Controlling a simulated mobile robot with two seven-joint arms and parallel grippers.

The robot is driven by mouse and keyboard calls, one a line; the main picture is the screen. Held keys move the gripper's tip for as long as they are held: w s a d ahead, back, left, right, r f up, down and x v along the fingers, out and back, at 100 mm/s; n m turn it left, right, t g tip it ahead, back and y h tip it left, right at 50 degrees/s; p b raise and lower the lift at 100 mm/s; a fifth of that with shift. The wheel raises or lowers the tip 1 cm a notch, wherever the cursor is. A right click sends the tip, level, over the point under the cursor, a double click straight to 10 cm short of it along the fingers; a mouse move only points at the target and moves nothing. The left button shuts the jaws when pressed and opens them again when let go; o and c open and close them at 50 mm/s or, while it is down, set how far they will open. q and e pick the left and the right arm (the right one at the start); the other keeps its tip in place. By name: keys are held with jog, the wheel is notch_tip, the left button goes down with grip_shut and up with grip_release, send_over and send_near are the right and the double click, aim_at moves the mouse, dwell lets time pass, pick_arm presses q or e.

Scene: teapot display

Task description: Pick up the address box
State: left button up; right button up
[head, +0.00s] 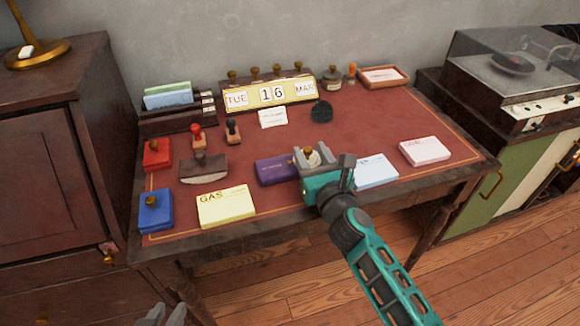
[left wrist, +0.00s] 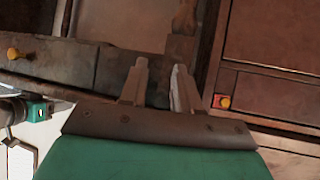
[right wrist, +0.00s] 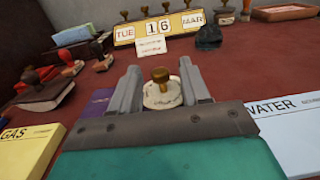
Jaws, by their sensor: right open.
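No label reading "address" is legible, so I cannot tell which item is the address box. A purple box (head: 276,171) lies near the desk's front middle, partly hidden by my right gripper (head: 326,163). A dark wooden card box (head: 178,120) with blue and green cards stands at the desk's back left. My right gripper is open above the front of the desk. In the right wrist view, a cream round piece with a brass knob (right wrist: 160,93) shows between its fingers; contact is unclear. My left gripper (left wrist: 158,88) is open and empty, low in front of the desk.
Yellow GAS (head: 226,206), WATER (head: 375,171) and pink (head: 424,151) paper stacks lie along the front. Red (head: 157,154) and blue (head: 156,212) pads are at left. The calendar (head: 270,94) stands behind. The desk's right middle is clear.

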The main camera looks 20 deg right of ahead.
jog(key=shift+w+a, duration=0.1)
jog(key=shift+w, duration=1.1)
grip_shut()
